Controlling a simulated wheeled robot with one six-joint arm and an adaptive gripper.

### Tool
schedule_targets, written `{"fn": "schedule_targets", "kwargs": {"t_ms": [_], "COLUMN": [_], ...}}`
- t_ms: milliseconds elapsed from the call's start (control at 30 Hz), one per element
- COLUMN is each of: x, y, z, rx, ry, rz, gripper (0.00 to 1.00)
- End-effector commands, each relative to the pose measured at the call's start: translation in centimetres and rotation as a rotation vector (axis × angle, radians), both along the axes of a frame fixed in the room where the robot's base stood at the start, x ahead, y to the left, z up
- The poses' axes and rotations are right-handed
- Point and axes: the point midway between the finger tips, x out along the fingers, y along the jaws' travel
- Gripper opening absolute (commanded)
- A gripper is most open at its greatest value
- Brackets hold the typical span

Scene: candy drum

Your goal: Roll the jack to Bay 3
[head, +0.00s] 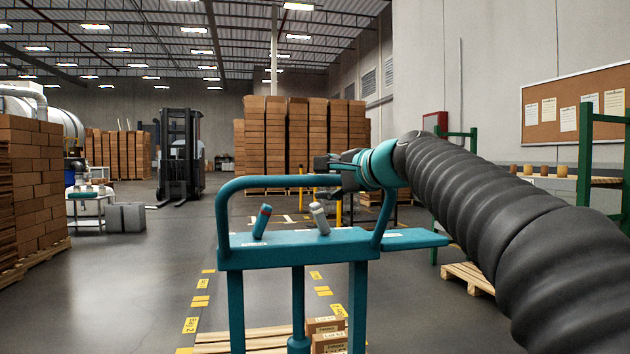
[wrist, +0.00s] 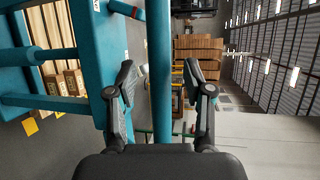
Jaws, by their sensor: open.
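The teal jack (head: 300,248) stands directly ahead of me, with a looped handle bar (head: 290,181) above its console. Two short levers rise from the console: a teal one with a red tip (head: 262,221) and a grey one (head: 320,217). My gripper (head: 322,163) is at the right part of the handle's top bar. In the wrist view my gripper (wrist: 160,76) is open, and the teal bar (wrist: 159,50) runs between its two fingers. The fingers are not closed on it. A wooden pallet (head: 240,342) with small cardboard boxes (head: 328,341) lies beyond the jack's console, low down.
Yellow floor labels (head: 190,325) line a lane ahead; their text is too small to read surely. A forklift (head: 180,155) stands far ahead. Stacked boxes (head: 30,185) are at left, an empty pallet (head: 470,276) and green rack (head: 585,150) at right.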

Motion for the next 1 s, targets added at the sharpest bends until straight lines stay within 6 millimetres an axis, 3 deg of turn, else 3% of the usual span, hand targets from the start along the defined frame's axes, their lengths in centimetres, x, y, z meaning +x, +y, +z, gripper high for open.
{"fn": "schedule_targets", "kwargs": {"t_ms": [233, 633, 833, 867, 1000], "x": [2.3, 2.8, 2.8, 2.8, 2.7], "y": [1.9, 2.2, 2.2, 2.2, 2.2], "z": [-0.6, -0.7, -0.7, -0.7, -0.7], "rx": [-0.001, -0.001, -0.001, -0.001, -0.001], "ry": [0.001, -0.001, -0.001, -0.001, -0.001], "rz": [0.000, 0.000, 0.000, 0.000, 0.000], "gripper": [0.52, 0.52, 0.04, 0.00, 0.00]}}
